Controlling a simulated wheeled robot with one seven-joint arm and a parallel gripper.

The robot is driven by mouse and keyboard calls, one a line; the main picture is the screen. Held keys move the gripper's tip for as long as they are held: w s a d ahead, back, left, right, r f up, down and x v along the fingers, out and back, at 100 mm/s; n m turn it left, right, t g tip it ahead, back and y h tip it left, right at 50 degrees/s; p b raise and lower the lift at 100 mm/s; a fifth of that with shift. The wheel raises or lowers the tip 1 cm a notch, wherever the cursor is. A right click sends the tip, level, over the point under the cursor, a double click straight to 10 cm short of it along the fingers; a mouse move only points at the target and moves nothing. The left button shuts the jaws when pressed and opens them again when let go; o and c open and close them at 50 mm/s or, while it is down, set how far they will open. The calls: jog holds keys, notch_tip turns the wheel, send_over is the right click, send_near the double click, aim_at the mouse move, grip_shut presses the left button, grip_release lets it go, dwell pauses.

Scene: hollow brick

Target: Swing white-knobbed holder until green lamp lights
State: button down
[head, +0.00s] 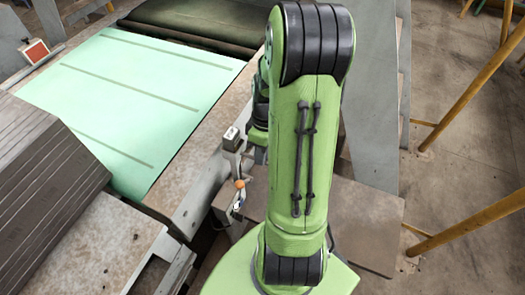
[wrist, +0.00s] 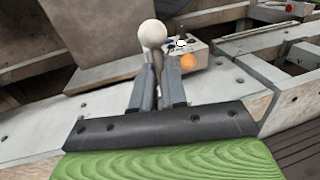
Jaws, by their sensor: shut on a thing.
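The white round knob (wrist: 153,33) tops a short dark stem (wrist: 158,78) in the wrist view. My gripper (wrist: 158,82) is shut on this holder, its two grey fingers on either side of the stem just below the knob. A small pale box (wrist: 198,55) stands behind, to the right of the knob. It carries a whitish round spot (wrist: 181,43) and dark and blue details; I cannot make out a lit green lamp.
A pale green sheet (head: 150,85) with dark stripes lies on the bench at left. A stack of grey slabs (head: 45,170) stands at front left. A small grey block (head: 231,138) is beside my arm. Yellow rails (head: 475,90) stand on the right.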

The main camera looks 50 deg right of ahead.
jog(key=shift+a+m, duration=0.3)
jog(key=c, duration=1.2)
grip_release()
jog(key=shift+o, duration=0.2)
jog(key=d+r+p, duration=0.2)
jog(key=d+r, duration=0.1)
jog(key=r, duration=1.2)
jog(key=shift+w+r, duration=0.25)
jog(key=shift+w, duration=0.1)
jog(key=s+a+m+t+h+b, duration=0.1)
jog(key=s+a+t+b, duration=0.1)
jog(key=a, duration=0.7)
jog(key=s+a+m+t+h+b, duration=0.1)
jog(key=s+a+m+t+b, duration=0.1)
jog(key=a, duration=0.8)
jog(key=s+t+b, duration=0.1)
jog(key=s+t, duration=0.1)
jog(key=s, duration=0.1)
jog(key=shift+s+a+f, duration=0.15)
jog(key=shift+s+f, duration=0.15)
jog(key=shift+f, duration=0.1)
